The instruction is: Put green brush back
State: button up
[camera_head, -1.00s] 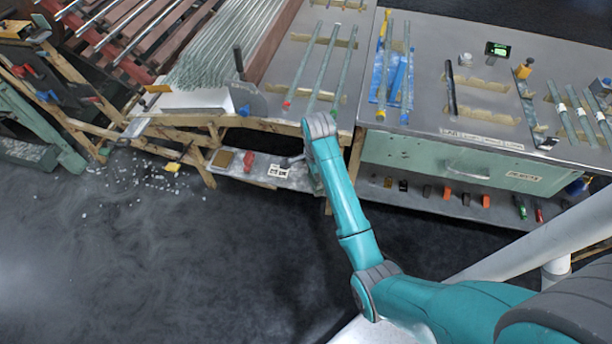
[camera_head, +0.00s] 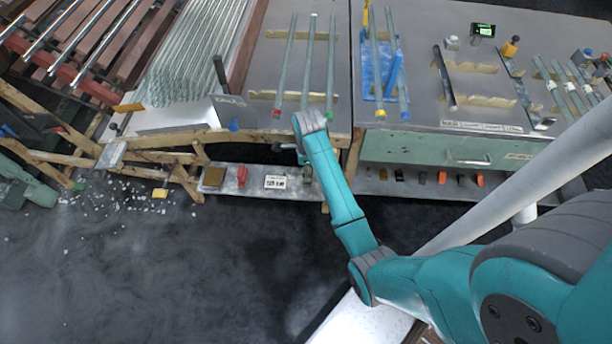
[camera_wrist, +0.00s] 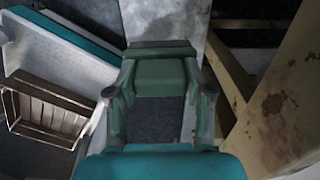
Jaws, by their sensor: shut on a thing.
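In the wrist view my gripper (camera_wrist: 160,68) has its two fingers on either side of a green block-like thing, which I take to be the green brush (camera_wrist: 161,80). The gripper is shut on it, and the brush sits crosswise between the fingers. In the head view my teal arm reaches to the front edge of the bench, and its end hides most of the gripper (camera_head: 287,147). The brush cannot be made out clearly there.
A low shelf under the bench holds a brown block (camera_head: 213,177), a red item (camera_head: 242,176) and a white label (camera_head: 275,182). Glass tubes (camera_head: 308,65) lie on the bench above. Wooden framing (camera_wrist: 275,105) stands close at right in the wrist view. White shards litter the floor.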

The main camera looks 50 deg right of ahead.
jog(key=shift+f, duration=2.35)
jog(key=shift+f, duration=0.15)
jog(key=o, duration=1.1)
